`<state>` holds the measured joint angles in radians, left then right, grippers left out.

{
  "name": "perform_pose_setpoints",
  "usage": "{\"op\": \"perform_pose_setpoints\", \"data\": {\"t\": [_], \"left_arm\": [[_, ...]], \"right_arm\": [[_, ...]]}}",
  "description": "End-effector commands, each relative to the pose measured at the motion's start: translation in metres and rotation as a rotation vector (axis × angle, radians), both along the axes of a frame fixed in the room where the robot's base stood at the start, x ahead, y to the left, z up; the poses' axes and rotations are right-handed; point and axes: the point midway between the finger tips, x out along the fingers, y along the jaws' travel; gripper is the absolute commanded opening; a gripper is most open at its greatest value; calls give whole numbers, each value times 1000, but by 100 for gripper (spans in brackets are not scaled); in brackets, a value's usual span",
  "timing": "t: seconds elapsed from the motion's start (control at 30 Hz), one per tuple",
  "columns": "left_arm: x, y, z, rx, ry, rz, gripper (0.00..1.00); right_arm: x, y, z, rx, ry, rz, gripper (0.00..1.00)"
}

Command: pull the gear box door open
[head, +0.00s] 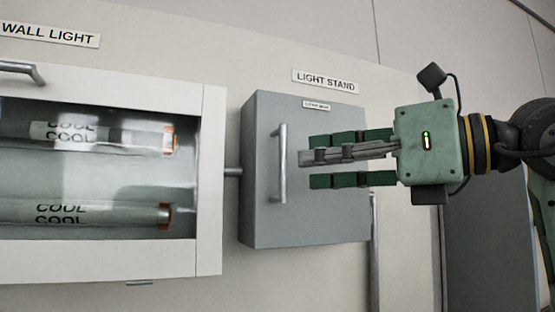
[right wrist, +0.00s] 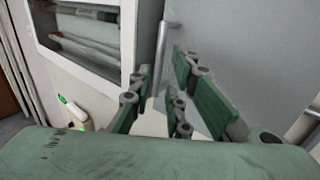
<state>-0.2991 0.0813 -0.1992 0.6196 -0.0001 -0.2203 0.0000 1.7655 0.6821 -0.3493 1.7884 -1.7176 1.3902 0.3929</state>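The gear box (head: 262,215) is a grey wall box under the LIGHT STAND sign, with a small label at its top that is too small to read surely. Its door looks closed. An upright metal bar handle (head: 281,163) is on the door's left part. My right gripper (head: 306,163) comes in from the right, open and empty, in front of the door. Its fingertips point at the handle and appear just right of it. In the right wrist view the handle (right wrist: 163,50) shows just beyond the gap between the open fingers (right wrist: 165,75). My left gripper is not seen.
A conduit (head: 375,250) runs down below the box at right.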

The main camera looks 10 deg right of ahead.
Motion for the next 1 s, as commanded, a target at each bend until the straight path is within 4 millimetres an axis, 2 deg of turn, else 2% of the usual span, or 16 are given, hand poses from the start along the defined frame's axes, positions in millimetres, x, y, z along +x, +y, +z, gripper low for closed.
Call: {"op": "perform_pose_setpoints", "data": {"t": [0.03,0.2,0.4,0.73,0.93,1.0], "left_arm": [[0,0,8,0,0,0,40],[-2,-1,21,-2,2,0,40],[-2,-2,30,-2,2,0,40],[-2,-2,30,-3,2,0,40],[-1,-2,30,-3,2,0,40],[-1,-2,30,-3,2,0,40]], "right_arm": [[6,8,3,-1,3,4,17],[26,28,3,-1,2,6,17],[41,43,1,0,1,7,17],[45,47,-1,0,0,6,17],[45,47,-1,0,0,6,0],[45,46,0,0,0,6,0]]}}
